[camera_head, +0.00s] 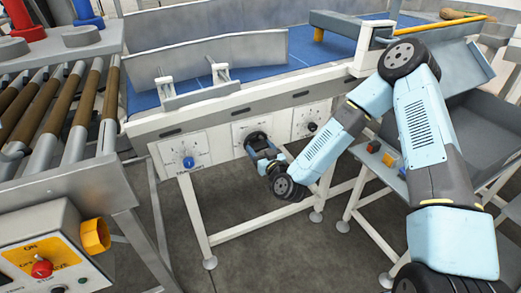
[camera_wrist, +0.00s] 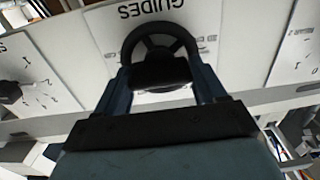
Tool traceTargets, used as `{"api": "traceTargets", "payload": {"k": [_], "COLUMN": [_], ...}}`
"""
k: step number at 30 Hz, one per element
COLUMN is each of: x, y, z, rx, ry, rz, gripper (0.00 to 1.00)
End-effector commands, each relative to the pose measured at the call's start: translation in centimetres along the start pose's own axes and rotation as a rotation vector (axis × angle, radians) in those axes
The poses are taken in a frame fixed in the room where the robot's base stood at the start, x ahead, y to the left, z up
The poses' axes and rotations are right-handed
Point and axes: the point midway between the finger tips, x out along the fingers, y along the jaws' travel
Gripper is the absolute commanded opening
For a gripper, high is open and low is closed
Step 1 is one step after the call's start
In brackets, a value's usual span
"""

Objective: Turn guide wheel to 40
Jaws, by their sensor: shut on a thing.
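The guide wheel (camera_head: 255,137) is a dark spoked handwheel on a white panel on the front of the conveyor frame. In the wrist view, the wheel (camera_wrist: 160,34) stands below the upside-down word GUIDES. My gripper (camera_head: 263,149) is at the panel. In the wrist view, my gripper (camera_wrist: 160,80) has one finger on each side of the wheel's lower part and is shut on it. The scale marks around the wheel are partly hidden and too small to read, so its setting cannot be told.
A panel with a blue knob (camera_head: 188,162) is left of the wheel; a panel with a dark knob (camera_head: 312,127) is right. Blue belt (camera_head: 270,58) and guide rails lie above. A roller conveyor (camera_head: 55,115) and control box (camera_head: 48,258) stand left, a grey bench (camera_head: 480,125) right.

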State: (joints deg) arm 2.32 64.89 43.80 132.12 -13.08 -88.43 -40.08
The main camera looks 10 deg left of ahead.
Motion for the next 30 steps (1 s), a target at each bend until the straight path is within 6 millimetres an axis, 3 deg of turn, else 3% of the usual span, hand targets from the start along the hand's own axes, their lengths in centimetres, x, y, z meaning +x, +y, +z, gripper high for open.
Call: {"api": "traceTargets", "payload": {"k": [8,30], "x": [-0.02,-0.04], "y": [0.17,0.38], "z": [0.04,0.18], "rx": [0.124,0.759], "ry": [0.000,0.000], "rz": [0.003,0.005], "gripper": [0.40,0.40]}}
